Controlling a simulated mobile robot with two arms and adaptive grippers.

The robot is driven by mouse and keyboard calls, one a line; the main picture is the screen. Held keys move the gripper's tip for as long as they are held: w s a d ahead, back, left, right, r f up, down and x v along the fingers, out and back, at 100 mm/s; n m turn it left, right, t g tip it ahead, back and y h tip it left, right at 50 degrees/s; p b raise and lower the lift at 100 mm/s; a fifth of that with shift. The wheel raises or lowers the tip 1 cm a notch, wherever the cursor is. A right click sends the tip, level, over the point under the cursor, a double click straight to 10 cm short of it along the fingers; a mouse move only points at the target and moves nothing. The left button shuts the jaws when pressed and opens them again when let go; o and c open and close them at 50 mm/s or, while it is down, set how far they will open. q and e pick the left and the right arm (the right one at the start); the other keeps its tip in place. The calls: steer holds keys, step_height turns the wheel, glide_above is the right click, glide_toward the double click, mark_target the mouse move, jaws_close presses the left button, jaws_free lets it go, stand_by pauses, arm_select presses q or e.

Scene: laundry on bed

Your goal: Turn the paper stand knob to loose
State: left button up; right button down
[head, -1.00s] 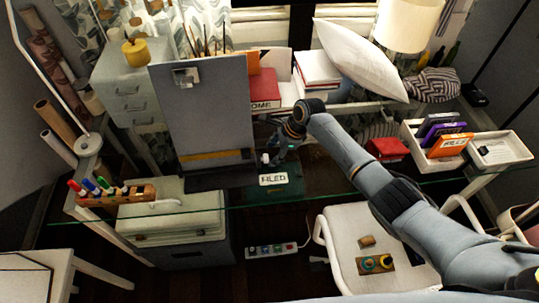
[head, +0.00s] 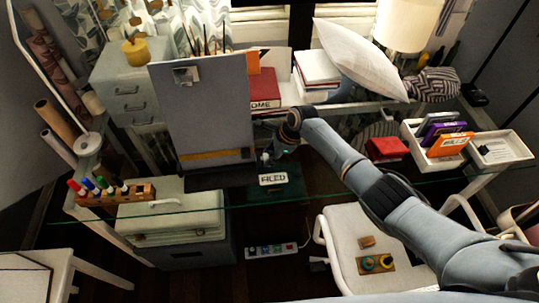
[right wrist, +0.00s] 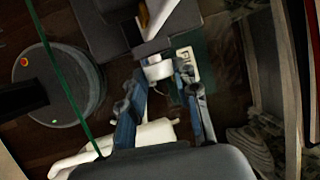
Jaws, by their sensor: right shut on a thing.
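The paper stand (head: 203,105) is a tall grey board with a clip at its top and a yellow strip along its lower part. It stands on the glass desk in the head view. My right gripper (head: 267,156) is at the stand's lower right edge. In the right wrist view a pale, round knob (right wrist: 158,70) sits on a dark bracket, between the tips of my right gripper (right wrist: 162,82). The fingers are shut on the knob. In the head view the knob is mostly hidden by the gripper. My left gripper is not in view.
A "FILED" label block (head: 273,179) lies on a dark green mat just in front of the gripper. Books (head: 264,90) stand behind it. A marker rack (head: 117,195) is at the left, and a red box (head: 388,149) and white trays (head: 503,150) are at the right.

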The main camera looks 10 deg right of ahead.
steer(key=shift+s+p, duration=0.1)
steer(key=shift+p, duration=0.2)
steer(key=t+p, duration=0.1)
steer(key=p, duration=0.1)
steer(key=t+p, duration=0.1)
steer(key=shift+s+r+p, duration=0.1)
steer(key=shift+s+p, duration=0.15)
steer(key=shift+p, duration=0.15)
steer(key=shift+f+n+t+p, duration=0.2)
steer(key=shift+n+t+p, duration=0.2)
steer(key=shift+t, duration=0.4)
steer(key=shift+s+f+t+y, duration=0.15)
steer(key=shift+f+t+y, duration=0.15)
steer(key=shift+t, duration=0.6)
steer(key=shift+n+t+b, duration=0.3)
steer(key=shift+t+b, duration=0.05)
steer(key=shift+t, duration=0.15)
steer(key=shift+r, duration=0.15)
steer(key=c, duration=1)
jaws_free()
